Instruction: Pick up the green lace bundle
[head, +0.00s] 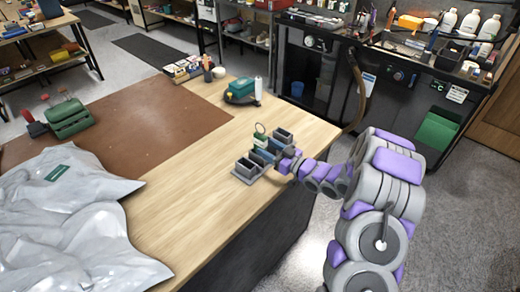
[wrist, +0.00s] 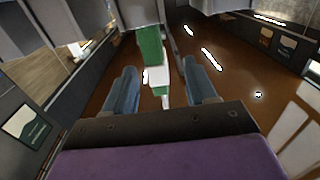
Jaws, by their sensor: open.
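The green lace bundle (head: 260,139) shows small at the table's right edge in the head view, with a thin loop above it. In the wrist view, a green strip with a white part, likely the lace bundle (wrist: 151,47), lies ahead of and between the two blue-grey fingers. My gripper (head: 266,152) reaches in from the right, close beside the bundle. In the wrist view my gripper (wrist: 162,88) is open, with clear gaps to both fingers. I cannot tell how near the bundle is in depth.
Small grey open-topped holders stand on both sides of my gripper, one nearer (head: 247,169) and one farther (head: 284,134). A green-and-black device (head: 240,91) stands behind on the wooden table (head: 190,180). Silver sheeting (head: 70,215) covers the left front. Bare wood lies between.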

